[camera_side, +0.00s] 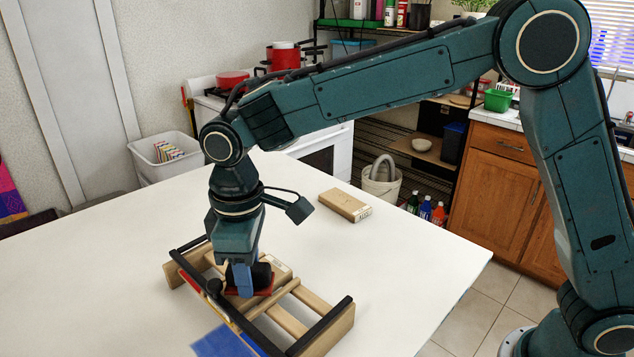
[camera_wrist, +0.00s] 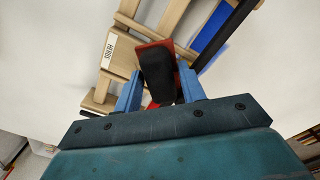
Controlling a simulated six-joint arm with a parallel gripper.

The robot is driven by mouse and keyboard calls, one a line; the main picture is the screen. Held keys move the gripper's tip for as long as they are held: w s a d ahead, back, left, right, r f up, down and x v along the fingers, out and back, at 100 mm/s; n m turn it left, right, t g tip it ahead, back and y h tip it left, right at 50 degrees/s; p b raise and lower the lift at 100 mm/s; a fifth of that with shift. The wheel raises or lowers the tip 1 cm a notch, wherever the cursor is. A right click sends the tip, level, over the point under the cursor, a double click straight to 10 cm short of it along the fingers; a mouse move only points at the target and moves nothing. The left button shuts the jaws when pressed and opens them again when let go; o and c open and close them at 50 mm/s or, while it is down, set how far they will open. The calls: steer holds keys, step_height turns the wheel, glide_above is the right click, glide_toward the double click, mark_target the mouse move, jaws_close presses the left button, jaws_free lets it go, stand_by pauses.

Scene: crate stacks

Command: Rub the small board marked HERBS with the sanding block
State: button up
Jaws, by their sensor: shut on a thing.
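My gripper (camera_side: 244,280) is shut on the sanding block, which has a black grip and a red base (camera_side: 262,291). In the wrist view the black grip (camera_wrist: 157,76) sits between my two blue fingers. The small board marked HERBS (camera_side: 279,266) lies in a wooden slatted frame with dark rails (camera_side: 318,329). Its white label shows in the wrist view on the pale board (camera_wrist: 124,61). The block is over or against the board's edge; whether it touches the face I cannot tell. My gripper hides part of the board.
Another wooden block with a label on its end (camera_side: 345,206) lies on the white table (camera_side: 420,250) behind the frame. A flat blue piece (camera_side: 221,343) lies by the frame's front left. The table right of the frame is clear. A white bin (camera_side: 163,158) stands beyond the left edge.

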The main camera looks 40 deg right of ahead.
steer(key=shift+f, duration=0.15)
steer(key=shift+w, duration=0.2)
steer(key=shift+w+a, duration=0.1)
steer(key=shift+w, duration=1.75)
steer(key=shift+s, duration=0.1)
steer(key=shift+s, duration=1.95)
steer(key=shift+f, duration=0.1)
steer(key=shift+w, duration=0.15)
